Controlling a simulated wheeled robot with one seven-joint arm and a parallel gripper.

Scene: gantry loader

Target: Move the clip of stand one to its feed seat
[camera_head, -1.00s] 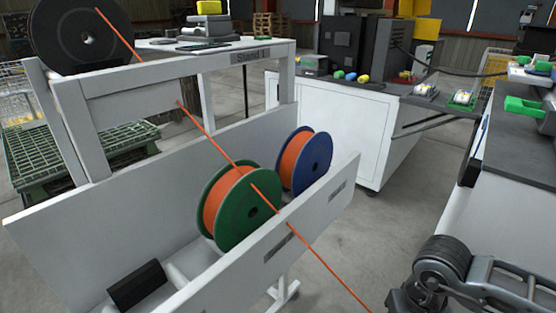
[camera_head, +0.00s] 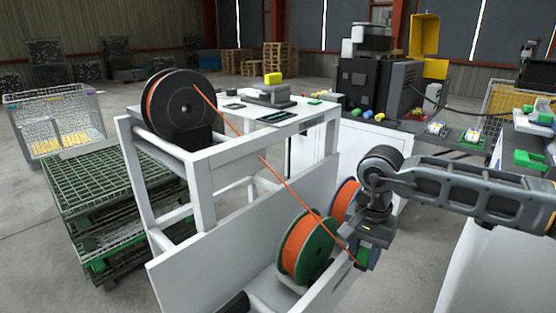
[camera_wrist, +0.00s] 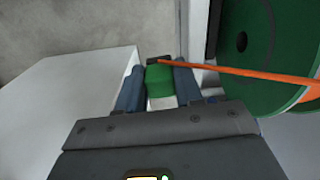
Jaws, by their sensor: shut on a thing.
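My gripper (camera_head: 368,257) is shut on a small green clip (camera_wrist: 160,78) at the front of the white stand (camera_head: 240,145). The wrist view shows the clip between the two blue-grey fingers, with the end of an orange strand (camera_wrist: 230,70) at its dark far end. In the head view the strand (camera_head: 295,195) runs taut from a black reel (camera_head: 180,108) on top of the stand, past the green spool (camera_head: 312,262), down to the clip. I cannot tell which place is the feed seat.
A blue-rimmed spool (camera_head: 345,200) sits close behind my gripper. Green pallets (camera_head: 110,195) and a wire basket (camera_head: 55,125) stand at the left. A dark-topped bench with coloured parts (camera_head: 470,140) and a green part (camera_head: 530,160) are at the right.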

